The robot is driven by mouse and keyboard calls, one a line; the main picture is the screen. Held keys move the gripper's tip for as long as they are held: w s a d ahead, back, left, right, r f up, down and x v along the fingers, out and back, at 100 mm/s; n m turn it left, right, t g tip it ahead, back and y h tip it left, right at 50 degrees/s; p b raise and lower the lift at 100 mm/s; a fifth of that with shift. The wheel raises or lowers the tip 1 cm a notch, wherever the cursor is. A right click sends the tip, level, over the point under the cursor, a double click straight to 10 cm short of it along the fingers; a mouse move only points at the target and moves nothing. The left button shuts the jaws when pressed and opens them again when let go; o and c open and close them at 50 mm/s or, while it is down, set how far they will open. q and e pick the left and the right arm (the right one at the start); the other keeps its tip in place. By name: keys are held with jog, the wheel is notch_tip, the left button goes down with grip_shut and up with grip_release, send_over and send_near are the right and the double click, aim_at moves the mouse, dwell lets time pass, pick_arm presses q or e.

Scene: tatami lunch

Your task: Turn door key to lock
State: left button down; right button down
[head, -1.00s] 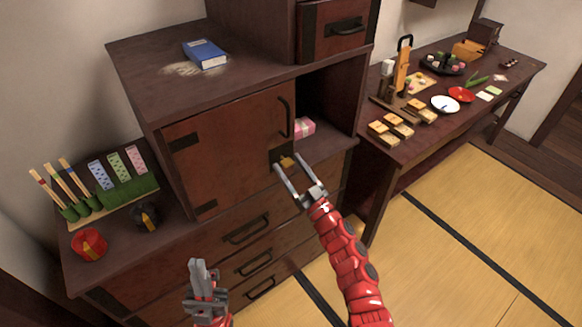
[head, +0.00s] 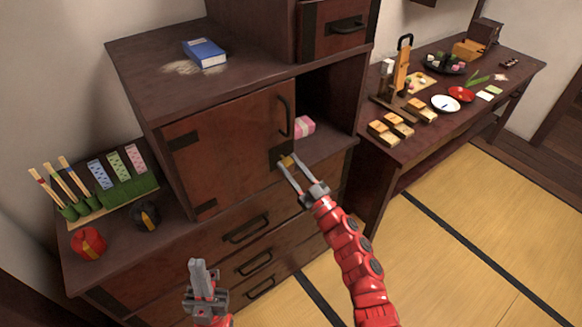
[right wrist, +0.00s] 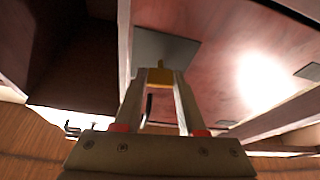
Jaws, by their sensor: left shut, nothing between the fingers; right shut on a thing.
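The brown cabinet door (head: 225,150) has a dark lock plate (head: 279,153) at its lower right corner and a dark curved handle (head: 284,116) above it. A small brass key (head: 287,161) stands out from the plate. My right gripper (head: 290,164) is shut on the key, one finger on each side of it. In the right wrist view the brass key (right wrist: 160,77) sits between the fingertips, in front of the grey plate (right wrist: 165,48). My left gripper (head: 198,268) is shut and empty, low in front of the drawers.
An open compartment with a pink box (head: 305,126) is right of the door. Drawers (head: 246,230) lie below. A side table (head: 395,150) with food and dishes stands at the right. The tatami floor (head: 480,220) is clear.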

jog(key=n+g+y, duration=0.1)
jog(key=n, duration=0.2)
jog(key=n+g+b, duration=0.1)
jog(key=n, duration=0.2)
jog(key=shift+d+g+y, duration=0.1)
jog(key=shift+g+y, duration=0.2)
jog(key=shift+y, duration=0.1)
jog(key=n+g+b, duration=0.1)
jog(key=n+g, duration=0.1)
jog(key=n, duration=0.3)
jog(key=shift+w, duration=0.1)
jog(key=n+g+b, duration=0.1)
jog(key=n+g, duration=0.1)
jog(key=n, duration=0.3)
jog(key=shift+d+r+b, duration=0.1)
jog(key=shift+r+b, duration=0.05)
jog(key=shift+b, duration=0.15)
jog(key=shift+r+n+g+h+b, duration=0.1)
jog(key=shift+n+g+h+b, duration=0.35)
jog(key=shift+n, duration=1.35)
jog(key=shift+c, duration=2.4)
grip_release()
jog(key=shift+g, duration=0.25)
